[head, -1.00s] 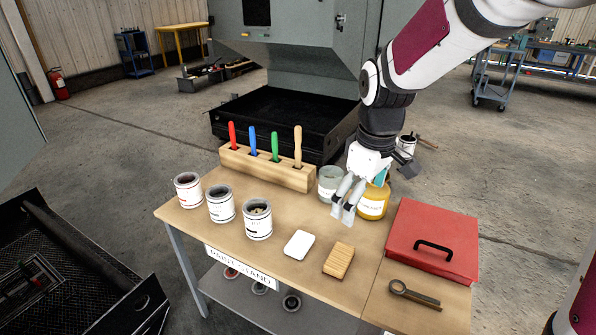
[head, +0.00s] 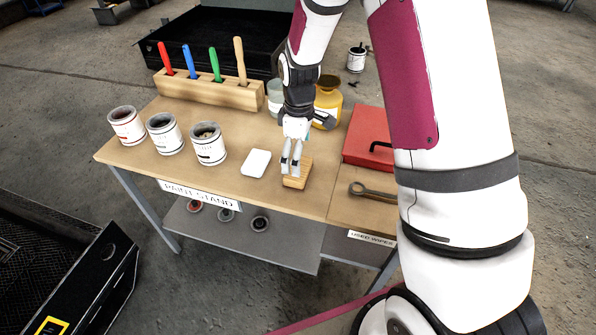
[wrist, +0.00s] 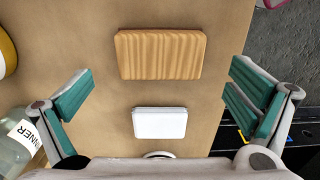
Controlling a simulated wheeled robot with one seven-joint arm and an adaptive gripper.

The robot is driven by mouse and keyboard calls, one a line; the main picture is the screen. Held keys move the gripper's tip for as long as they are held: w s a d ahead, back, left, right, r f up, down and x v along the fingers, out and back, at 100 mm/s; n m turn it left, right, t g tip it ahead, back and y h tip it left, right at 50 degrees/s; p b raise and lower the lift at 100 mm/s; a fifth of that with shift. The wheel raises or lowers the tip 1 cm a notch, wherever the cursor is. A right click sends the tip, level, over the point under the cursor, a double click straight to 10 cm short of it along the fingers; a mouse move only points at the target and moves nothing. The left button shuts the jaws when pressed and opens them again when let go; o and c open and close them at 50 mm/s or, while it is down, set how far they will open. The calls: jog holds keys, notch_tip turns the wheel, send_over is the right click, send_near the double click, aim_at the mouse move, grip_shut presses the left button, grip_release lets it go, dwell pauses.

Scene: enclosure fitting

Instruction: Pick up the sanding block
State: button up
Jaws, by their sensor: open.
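The sanding block, a tan wood-coloured block with a ridged, striped top, lies flat on the table near its front edge in the head view (head: 301,180). In the wrist view (wrist: 160,54) it sits at the upper middle. My gripper (head: 290,168) is over the block and partly hides it in the head view. In the wrist view my gripper (wrist: 163,92) is open and empty, its teal-padded fingers wide apart to left and right. The block lies ahead of the line between them, not touching either.
A white block (head: 256,163) lies just left of the sanding block. Several paint cans (head: 165,134) stand further left. Behind are a brush rack (head: 210,92) and a yellow jar (head: 328,97). A red case (head: 366,134) and a wrench (head: 371,190) are to the right.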

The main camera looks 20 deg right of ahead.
jog(key=shift+f, duration=2.85)
jog(key=c, duration=1.1)
